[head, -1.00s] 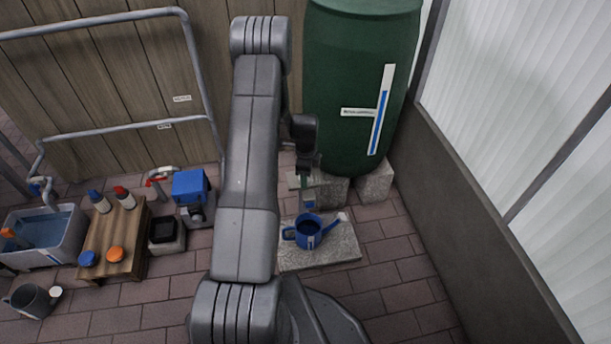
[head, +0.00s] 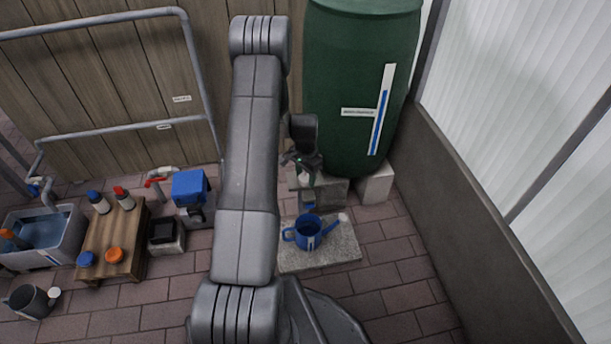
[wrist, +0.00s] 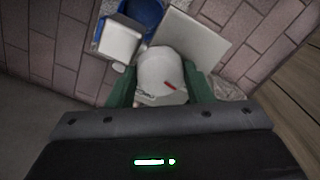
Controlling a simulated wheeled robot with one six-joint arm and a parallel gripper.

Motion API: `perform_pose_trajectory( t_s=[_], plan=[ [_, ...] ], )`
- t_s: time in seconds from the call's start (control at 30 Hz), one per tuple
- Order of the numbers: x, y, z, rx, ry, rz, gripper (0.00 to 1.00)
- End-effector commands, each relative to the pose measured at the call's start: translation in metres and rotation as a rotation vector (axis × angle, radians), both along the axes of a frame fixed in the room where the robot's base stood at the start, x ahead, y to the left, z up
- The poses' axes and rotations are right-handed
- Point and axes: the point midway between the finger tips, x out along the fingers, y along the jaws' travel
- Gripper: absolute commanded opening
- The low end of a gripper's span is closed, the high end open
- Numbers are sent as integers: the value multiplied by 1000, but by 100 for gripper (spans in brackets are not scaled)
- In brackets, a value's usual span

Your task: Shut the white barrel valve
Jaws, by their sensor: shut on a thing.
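The white barrel valve (wrist: 163,75) is a white rounded knob with a small red mark, seen between my two green fingers in the wrist view. My gripper (wrist: 160,90) is shut on it. In the head view my gripper (head: 304,168) is low in front of the green barrel (head: 345,90), with a small patch of the white valve (head: 306,180) showing below it. The blue watering can (head: 308,233) stands upright on a stone slab (head: 335,256) below. Part of the can also shows in the wrist view (wrist: 146,12). The valve's connection to the barrel is hidden.
The barrel stands on grey blocks (head: 375,184) beside a low wall (head: 470,210) at right. A wooden crate (head: 132,240) with bottles, a blue-topped device (head: 191,187) and a water basin (head: 45,238) stand at left. Open paving lies right of the slab.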

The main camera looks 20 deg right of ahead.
Motion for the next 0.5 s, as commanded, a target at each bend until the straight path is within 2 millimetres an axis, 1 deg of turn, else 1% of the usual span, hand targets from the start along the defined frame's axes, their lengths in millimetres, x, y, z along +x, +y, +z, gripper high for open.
perform_pose_trajectory(
  t_s=[0.23,0.5],
  plan=[
    [0,0,0,0,0,143,23],
    [0,0,0,-1,0,217,23]
  ],
)
